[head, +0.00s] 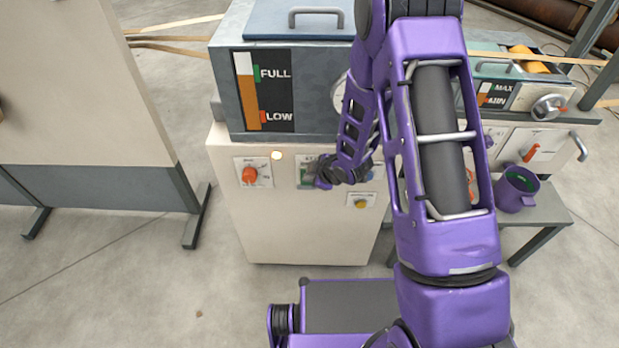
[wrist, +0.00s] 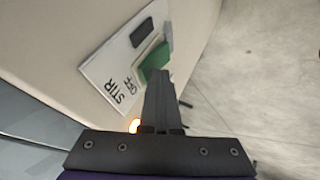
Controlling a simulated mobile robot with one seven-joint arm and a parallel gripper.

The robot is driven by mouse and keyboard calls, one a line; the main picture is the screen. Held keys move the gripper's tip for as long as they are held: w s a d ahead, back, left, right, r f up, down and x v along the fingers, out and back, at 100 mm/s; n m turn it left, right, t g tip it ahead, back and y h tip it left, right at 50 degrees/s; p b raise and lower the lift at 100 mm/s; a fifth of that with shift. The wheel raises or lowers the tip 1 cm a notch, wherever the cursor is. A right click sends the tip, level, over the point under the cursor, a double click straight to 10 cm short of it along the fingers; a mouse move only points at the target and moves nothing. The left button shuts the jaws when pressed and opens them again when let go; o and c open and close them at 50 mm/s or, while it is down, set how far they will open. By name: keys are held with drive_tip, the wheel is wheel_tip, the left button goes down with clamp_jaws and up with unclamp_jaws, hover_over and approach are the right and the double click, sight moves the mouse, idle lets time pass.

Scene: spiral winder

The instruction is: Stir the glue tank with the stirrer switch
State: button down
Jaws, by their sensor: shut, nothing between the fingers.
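The glue tank (head: 300,80) is a grey box with a FULL/LOW level gauge, on a cream cabinet. The stirrer switch (head: 305,172) is on the cabinet front and is partly hidden by my arm. In the wrist view, its white plate reads STIR and OFF and carries a green rocker (wrist: 154,62). My gripper (head: 326,180) is at the switch. In the wrist view, my gripper (wrist: 161,76) is shut and empty, with its fingertips at the lower edge of the green rocker. I cannot tell whether they touch.
An orange knob (head: 249,175) is left of the switch, and a yellow button (head: 361,204) is lower right. A second tank with a MAX/MIN gauge (head: 492,95) and a purple mug (head: 516,190) stand at the right. A cream panel (head: 80,90) stands at the left. The floor between is clear.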

drive_tip(key=shift+r, duration=0.15)
drive_tip(key=shift+r+p, duration=0.45)
drive_tip(key=shift+r, duration=0.2)
